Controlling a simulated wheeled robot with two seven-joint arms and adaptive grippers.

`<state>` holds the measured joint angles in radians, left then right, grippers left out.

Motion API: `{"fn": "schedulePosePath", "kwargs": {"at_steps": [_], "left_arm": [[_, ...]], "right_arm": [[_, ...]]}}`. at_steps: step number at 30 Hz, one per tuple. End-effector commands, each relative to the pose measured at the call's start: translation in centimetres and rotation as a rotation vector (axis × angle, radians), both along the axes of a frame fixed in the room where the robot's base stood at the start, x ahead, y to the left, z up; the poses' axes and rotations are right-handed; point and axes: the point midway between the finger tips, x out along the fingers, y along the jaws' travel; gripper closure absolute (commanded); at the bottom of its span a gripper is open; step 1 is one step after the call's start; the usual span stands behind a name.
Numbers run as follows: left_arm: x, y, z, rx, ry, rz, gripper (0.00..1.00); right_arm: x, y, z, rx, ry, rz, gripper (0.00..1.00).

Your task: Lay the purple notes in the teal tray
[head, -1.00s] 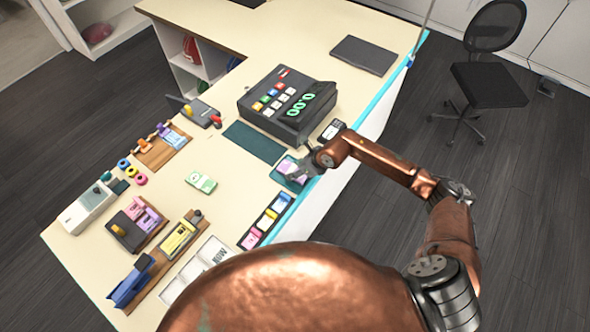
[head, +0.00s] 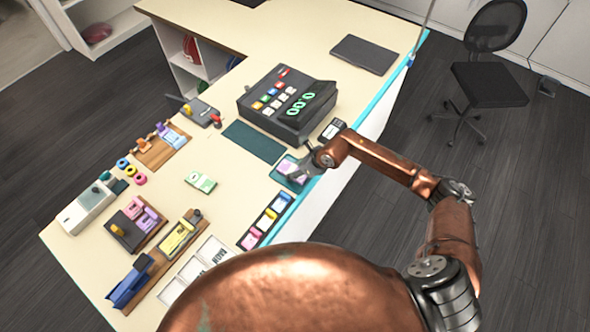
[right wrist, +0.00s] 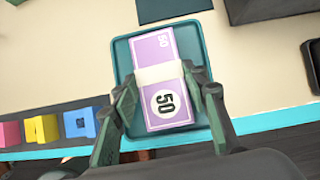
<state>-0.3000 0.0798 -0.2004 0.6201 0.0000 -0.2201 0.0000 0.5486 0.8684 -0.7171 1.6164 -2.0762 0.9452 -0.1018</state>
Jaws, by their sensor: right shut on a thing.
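The purple notes (right wrist: 166,75) are a banded bundle marked 50. In the right wrist view they lie lengthwise over the teal tray (right wrist: 124,62), inside its outline; whether they touch its floor I cannot tell. My right gripper (right wrist: 160,98) has one finger on each side of the bundle and is shut on it. In the head view the right gripper (head: 304,173) is over the teal tray (head: 279,175) by the counter's right edge, and a bit of the purple notes (head: 287,166) shows. My left gripper is not in view.
A dark cash register (head: 290,104) stands behind the tray, with a dark green mat (head: 253,141) before it. A small card terminal (head: 332,130) is close to my right arm. A row of coloured blocks (head: 266,220) lies nearer along the edge.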

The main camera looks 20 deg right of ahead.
Motion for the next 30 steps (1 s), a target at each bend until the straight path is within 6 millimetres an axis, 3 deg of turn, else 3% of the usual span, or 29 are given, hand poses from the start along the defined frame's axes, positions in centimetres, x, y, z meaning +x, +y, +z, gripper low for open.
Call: {"fn": "schedulePosePath", "kwargs": {"at_steps": [8, 9, 17, 23, 30], "left_arm": [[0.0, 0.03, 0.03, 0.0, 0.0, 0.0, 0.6], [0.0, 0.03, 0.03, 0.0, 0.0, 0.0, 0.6], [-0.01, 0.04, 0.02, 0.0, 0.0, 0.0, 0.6], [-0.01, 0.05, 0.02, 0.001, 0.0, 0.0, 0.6], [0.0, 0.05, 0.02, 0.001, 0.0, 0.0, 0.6]], "right_arm": [[0.03, 0.01, 0.07, 0.001, -0.001, 0.0, 0.83], [0.03, 0.01, 0.07, 0.001, -0.001, 0.0, 0.56], [0.02, 0.0, 0.05, 0.0, 0.0, 0.0, 0.38], [0.0, 0.0, 0.02, 0.0, 0.0, 0.0, 0.38], [0.01, 0.01, 0.02, 0.0, 0.0, 0.0, 0.21]]}}
